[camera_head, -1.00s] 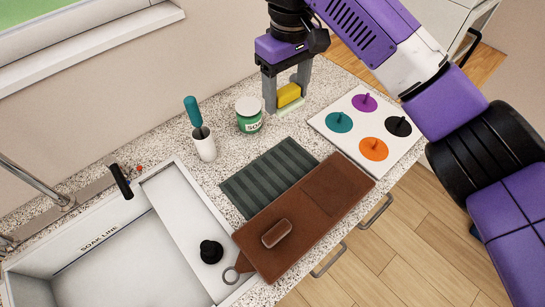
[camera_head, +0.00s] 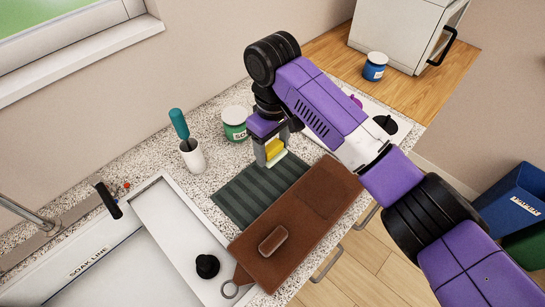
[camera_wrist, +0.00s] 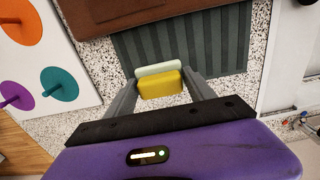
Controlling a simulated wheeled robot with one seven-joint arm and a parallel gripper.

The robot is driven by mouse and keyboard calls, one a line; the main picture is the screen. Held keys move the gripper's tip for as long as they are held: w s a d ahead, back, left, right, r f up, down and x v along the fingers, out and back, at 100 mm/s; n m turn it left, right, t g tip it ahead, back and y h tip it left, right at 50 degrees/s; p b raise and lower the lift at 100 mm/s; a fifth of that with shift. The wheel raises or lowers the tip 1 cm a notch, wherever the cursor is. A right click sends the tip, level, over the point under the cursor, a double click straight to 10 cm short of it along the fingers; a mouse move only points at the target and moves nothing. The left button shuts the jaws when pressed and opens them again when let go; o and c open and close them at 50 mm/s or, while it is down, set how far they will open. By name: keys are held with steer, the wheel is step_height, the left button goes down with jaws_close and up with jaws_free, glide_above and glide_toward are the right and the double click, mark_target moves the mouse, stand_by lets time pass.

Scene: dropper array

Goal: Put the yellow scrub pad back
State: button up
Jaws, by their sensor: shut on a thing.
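The yellow scrub pad (camera_head: 274,147) has a pale green-white layer on one face. My gripper (camera_head: 275,158) is shut on it, with a finger at each end. In the wrist view the scrub pad (camera_wrist: 160,86) sits between my two fingers (camera_wrist: 160,82), pale layer facing away from my wrist. The dark green ribbed mat (camera_head: 240,197) lies on the counter, and the pad is over or beside its far edge. I cannot tell the exact height. The mat (camera_wrist: 190,45) also shows just beyond the pad in the wrist view.
A brown board (camera_head: 325,195) with a small brown block (camera_head: 273,241) lies beside the mat. A green jar (camera_head: 235,124) and a white cup (camera_head: 192,156) holding a teal-handled tool (camera_head: 179,124) stand behind. The sink tray holds a black knob (camera_head: 207,266). A white panel (camera_wrist: 60,45) has coloured discs.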

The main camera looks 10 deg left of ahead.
mark_target(273, 160)
steer(key=shift+f, duration=2.4)
steer(key=shift+f, duration=0.2)
steer(key=o, duration=1.2)
steer(key=shift+r, duration=0.1)
step_height(273, 160, up, 12)
steer(key=shift+r+b, duration=0.15)
steer(key=shift+b, duration=0.3)
